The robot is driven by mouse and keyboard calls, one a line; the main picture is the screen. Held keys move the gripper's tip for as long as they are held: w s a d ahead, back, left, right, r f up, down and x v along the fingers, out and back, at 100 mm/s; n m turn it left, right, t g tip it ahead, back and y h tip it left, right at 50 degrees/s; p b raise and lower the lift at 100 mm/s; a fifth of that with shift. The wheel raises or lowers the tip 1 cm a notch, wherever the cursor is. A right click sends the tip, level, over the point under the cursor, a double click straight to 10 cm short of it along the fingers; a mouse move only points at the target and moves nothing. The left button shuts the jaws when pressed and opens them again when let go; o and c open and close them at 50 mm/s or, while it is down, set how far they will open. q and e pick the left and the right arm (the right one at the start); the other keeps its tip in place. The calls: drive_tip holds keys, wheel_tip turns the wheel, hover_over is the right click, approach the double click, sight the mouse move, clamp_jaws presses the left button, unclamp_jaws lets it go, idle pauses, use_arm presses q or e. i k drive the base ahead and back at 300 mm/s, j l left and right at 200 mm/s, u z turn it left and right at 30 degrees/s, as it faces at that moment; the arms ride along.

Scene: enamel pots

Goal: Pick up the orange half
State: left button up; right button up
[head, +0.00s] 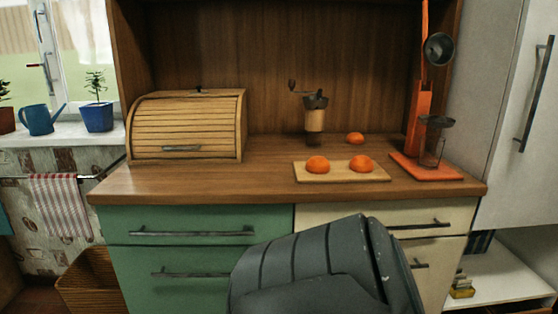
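Three orange halves show in the head view, all dome side up. One orange half (317,165) sits on the left part of a light wooden cutting board (341,176). Another orange half (360,164) sits on the right part of the same board. A third orange half (355,138) lies on the bare counter behind the board. Neither of my grippers is in view. One of my own dark grey arm links fills the bottom middle, in front of the drawers.
The wooden counter (215,182) is clear at its front left. A roll-top bread box (187,125) stands at the left, a coffee grinder (315,118) behind the board. An orange lever press (420,120) stands right of the board. Cabinet walls close the back and sides.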

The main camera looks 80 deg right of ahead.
sight(360, 164)
drive_tip(key=z, duration=3.05)
